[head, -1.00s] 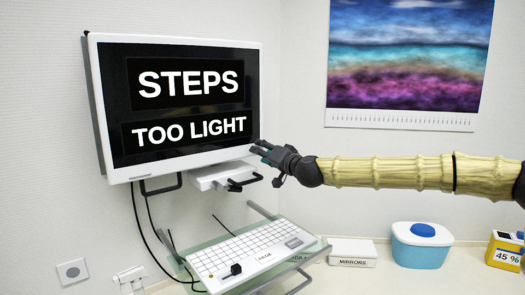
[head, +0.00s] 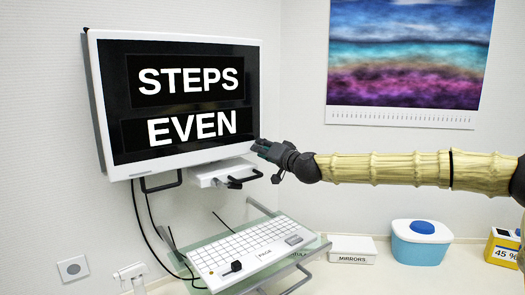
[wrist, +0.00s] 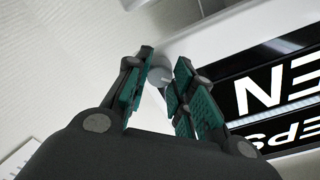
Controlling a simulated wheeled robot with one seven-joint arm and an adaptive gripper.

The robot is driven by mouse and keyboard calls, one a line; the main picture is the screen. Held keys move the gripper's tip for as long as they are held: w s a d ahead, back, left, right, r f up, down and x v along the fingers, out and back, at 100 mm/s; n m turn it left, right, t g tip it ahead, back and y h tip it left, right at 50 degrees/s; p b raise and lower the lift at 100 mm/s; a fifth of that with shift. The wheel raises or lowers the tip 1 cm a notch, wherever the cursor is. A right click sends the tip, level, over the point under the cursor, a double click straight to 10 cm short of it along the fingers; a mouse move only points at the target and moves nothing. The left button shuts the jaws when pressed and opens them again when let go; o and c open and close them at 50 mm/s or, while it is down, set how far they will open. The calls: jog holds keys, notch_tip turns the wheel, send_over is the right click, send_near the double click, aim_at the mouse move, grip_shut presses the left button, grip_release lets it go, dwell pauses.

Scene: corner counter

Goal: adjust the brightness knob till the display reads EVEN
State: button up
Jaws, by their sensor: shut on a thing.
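The display (head: 185,152) is a white-framed screen on the wall at the left of the head view. It reads STEPS above and EVEN below. Part of its lettering also shows, upside down, in the wrist view (wrist: 275,92). My gripper (head: 258,147) is at the lower right edge of the display. In the wrist view its teal-padded fingers (wrist: 163,88) are shut on a small round grey knob (wrist: 160,75) at the frame's edge. The knob is hidden behind the fingers in the head view.
Below the display are a white bracket with black handles (head: 222,173) and a keyboard (head: 240,250) on a glass shelf. A MIRRORS box (head: 352,249), a blue-lidded tub (head: 421,242) and a yellow box (head: 503,247) stand on the counter. A picture calendar (head: 405,60) hangs at the right.

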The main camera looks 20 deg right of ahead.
jog(key=shift+f+n+b, duration=0.15)
jog(key=shift+n+b, duration=0.15)
jog(key=shift+b, duration=0.1)
grip_shut()
jog(key=n+b, duration=0.7)
jog(key=b, duration=0.2)
jog(key=shift+f+n, duration=0.15)
jog(key=shift+n, duration=0.25)
jog(key=o, duration=1)
grip_release()
jog(key=shift+w+d, duration=0.1)
jog(key=shift+o, duration=0.2)
jog(key=shift+r, duration=0.2)
jog(key=v, duration=1.2)
jog(key=shift+f, duration=0.2)
